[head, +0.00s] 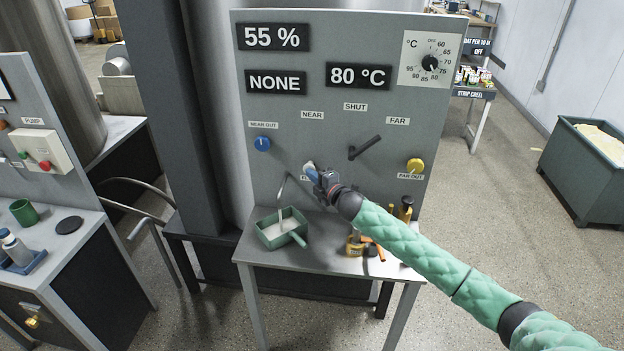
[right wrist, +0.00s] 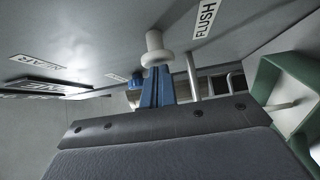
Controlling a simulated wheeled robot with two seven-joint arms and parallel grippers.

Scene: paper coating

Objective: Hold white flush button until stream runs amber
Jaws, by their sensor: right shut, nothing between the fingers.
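The white flush button (right wrist: 154,42) sticks out from the grey panel beside the FLUSH label (right wrist: 205,20). It shows in the head view just past my right fingertips (head: 309,166). My right gripper (head: 315,174) is shut and empty. In the right wrist view its blue fingertips (right wrist: 157,86) meet the button's face, apparently touching it. A bent metal spout (head: 284,184) is left of the gripper. A pale, whitish stream (head: 281,217) runs from it into a green handled pan (head: 268,233), which holds pale liquid; the stream shows no amber. My left gripper is out of view.
The panel bears a blue knob (head: 263,143), a black lever (head: 364,147), a yellow knob (head: 415,165) and a dial (head: 430,63). Signs read 55 %, NONE and 80 °C. Bottles and orange-handled items (head: 357,243) stand on the bench under my right arm.

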